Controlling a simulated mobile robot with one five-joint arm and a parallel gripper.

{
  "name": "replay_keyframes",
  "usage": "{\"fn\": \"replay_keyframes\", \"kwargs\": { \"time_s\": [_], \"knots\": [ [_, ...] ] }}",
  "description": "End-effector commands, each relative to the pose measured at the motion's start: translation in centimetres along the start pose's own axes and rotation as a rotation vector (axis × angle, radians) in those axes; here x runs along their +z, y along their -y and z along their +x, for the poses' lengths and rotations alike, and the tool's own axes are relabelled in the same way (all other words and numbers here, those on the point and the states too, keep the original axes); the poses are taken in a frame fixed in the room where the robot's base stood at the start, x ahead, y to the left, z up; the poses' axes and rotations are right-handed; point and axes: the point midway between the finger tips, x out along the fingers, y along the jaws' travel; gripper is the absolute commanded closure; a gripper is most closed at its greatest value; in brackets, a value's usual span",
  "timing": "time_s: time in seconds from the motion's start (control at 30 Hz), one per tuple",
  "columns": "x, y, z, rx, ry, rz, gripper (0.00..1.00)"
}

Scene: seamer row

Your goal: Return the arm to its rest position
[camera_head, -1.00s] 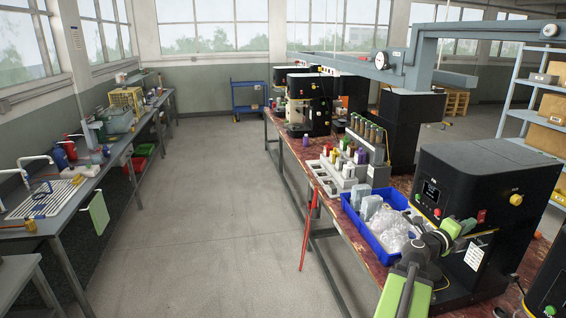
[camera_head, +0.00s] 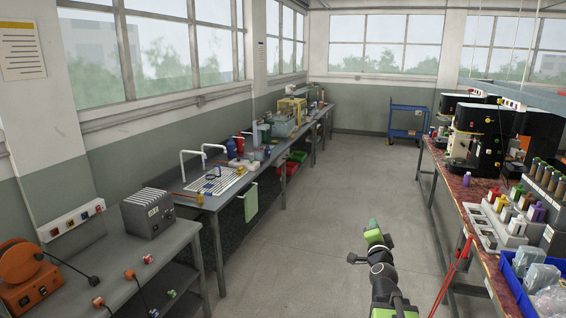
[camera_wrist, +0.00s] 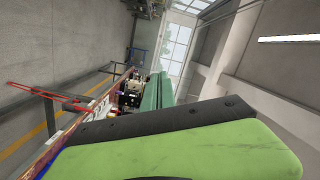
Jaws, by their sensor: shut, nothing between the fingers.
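My arm reaches up from the bottom of the head view, over the open floor of the aisle. My gripper (camera_head: 374,232) is at its far end, with green fingers, clear of both benches and touching nothing. It is shut and empty. In the wrist view the green fingers (camera_wrist: 158,92) show together near the middle, with nothing between them. A green and black arm link of mine fills the lower part of that view.
The left bench (camera_head: 205,200) carries a drain tray (camera_head: 215,187); a grey table (camera_head: 110,255) stands nearer. On the right bench (camera_head: 462,190) are machines and a blue bin (camera_head: 508,275). A red stand (camera_head: 452,275) leans there. A blue cart (camera_head: 405,122) stands far back. The middle floor is clear.

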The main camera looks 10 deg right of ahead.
Motion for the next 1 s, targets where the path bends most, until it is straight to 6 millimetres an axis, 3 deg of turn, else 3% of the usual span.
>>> {"fn": "replay_keyframes", "kwargs": {
  "time_s": [0.03,0.17,0.23,0.3,0.37,0.4,0.5,0.6,0.77,1.0],
  "knots": [
    [4.5,1.2,-0.2,-0.010,0.104,-0.055,1.00],
    [15.7,2.5,-2.5,-0.016,0.392,-0.240,1.00],
    [21.4,2.2,-4.8,-0.003,0.559,-0.359,1.00],
    [26.6,1.0,-7.9,0.028,0.739,-0.498,1.00],
    [29.9,-1.3,-11.2,0.083,0.905,-0.640,1.00],
    [31.1,-3.4,-13.7,0.141,1.017,-0.739,1.00],
    [29.5,-9.3,-18.6,0.342,1.240,-0.938,1.00],
    [26.8,-12.8,-22.7,0.519,1.396,-1.048,1.00],
    [24.8,-14.3,-26.3,0.653,1.532,-1.089,1.00],
    [24.8,-14.3,-26.7,0.656,1.550,-1.089,1.00]
  ]
}}
